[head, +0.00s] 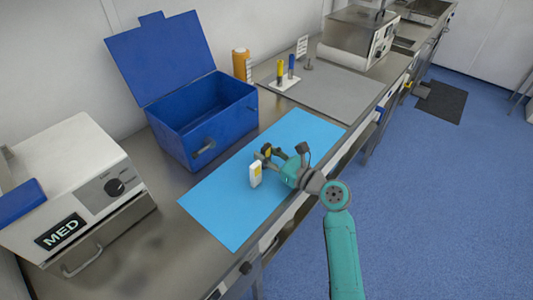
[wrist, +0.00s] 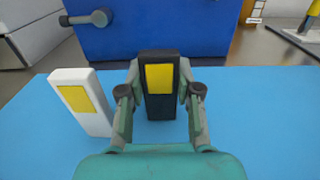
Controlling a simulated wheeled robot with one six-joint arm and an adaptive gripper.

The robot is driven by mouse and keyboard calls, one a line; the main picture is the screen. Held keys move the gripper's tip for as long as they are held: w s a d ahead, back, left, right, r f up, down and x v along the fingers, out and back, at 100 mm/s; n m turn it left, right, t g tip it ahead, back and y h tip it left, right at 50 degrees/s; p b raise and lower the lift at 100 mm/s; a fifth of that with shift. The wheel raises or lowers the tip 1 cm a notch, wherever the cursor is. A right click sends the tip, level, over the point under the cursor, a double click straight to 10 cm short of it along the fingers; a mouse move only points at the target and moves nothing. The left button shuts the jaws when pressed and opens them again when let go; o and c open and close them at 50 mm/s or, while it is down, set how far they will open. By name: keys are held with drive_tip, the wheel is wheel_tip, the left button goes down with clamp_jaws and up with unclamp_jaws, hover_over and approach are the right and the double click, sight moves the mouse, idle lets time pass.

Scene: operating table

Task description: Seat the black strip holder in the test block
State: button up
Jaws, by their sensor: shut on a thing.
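The black strip holder (wrist: 159,105), a dark upright block with a yellow face, is between the two fingers of my gripper (wrist: 160,90) in the wrist view. My gripper is shut on it. In the head view my gripper (head: 267,155) is over the blue mat, and the holder is a small dark and yellow piece there. I cannot tell whether its bottom touches the mat. A white block with a yellow face (wrist: 82,102) stands just left of it, apart; it also shows in the head view (head: 255,175). I cannot tell which thing is the test block.
The blue mat (head: 225,215) lies on the steel bench. An open blue bin (head: 215,135) stands behind it. A white MED box (head: 70,180) is at left. A white base with yellow and blue posts (head: 284,84) stands on a grey mat (head: 335,100) at the back, mostly clear.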

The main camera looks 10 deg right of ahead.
drive_tip(key=shift+f, duration=0.15)
drive_tip(key=o, duration=1)
drive_tip(key=shift+o, duration=0.2)
